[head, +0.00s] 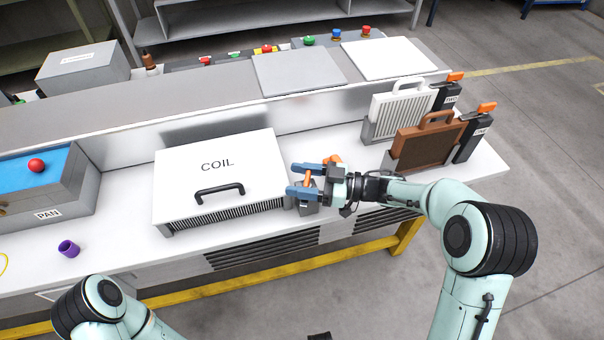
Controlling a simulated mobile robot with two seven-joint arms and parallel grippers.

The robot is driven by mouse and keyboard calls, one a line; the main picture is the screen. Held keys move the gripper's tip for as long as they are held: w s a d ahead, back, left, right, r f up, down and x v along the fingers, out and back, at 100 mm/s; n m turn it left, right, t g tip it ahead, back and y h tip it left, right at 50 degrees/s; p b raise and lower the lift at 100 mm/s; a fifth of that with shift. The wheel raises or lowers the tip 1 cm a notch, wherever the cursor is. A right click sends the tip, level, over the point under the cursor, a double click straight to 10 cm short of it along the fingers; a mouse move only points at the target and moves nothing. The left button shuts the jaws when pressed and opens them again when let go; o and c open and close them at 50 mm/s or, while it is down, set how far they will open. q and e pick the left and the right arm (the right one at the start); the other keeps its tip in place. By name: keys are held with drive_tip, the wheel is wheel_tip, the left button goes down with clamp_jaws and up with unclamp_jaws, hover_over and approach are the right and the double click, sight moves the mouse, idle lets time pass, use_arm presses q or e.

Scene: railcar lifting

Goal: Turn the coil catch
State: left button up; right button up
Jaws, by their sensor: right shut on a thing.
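The white box marked COIL (218,165) sits on the bench with a black handle on its front lid edge and dark fins below. The coil catch is a grey post (308,208) at the box's right end with an orange lever (334,159). My right gripper (304,182) reaches in from the right, its blue fingers shut on the orange lever. The gripper hides much of the lever and post, so the lever's exact angle is unclear. My left arm shows only at the lower left; its gripper is out of view.
A white finned panel (400,108) and a brown framed panel (428,146) stand at the right beside dark posts with orange levers. A blue-topped PAN box (62,212) with a red ball and a purple cup (68,249) are at the left. A raised ledge runs behind.

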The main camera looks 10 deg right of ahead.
drive_tip(key=shift+s+a+r+n+g+y+p, duration=0.1)
drive_tip(key=shift+n+g+y+p, duration=0.4)
drive_tip(key=shift+n+g+p, duration=0.9)
drive_tip(key=shift+s+a+g+b, duration=0.1)
drive_tip(key=shift+g+b, duration=0.4)
drive_tip(key=shift+g, duration=0.2)
drive_tip(key=o, duration=1)
drive_tip(key=shift+c, duration=0.2)
drive_tip(key=s+d, duration=0.2)
drive_tip(key=d, duration=1.1)
drive_tip(key=shift+d, duration=0.1)
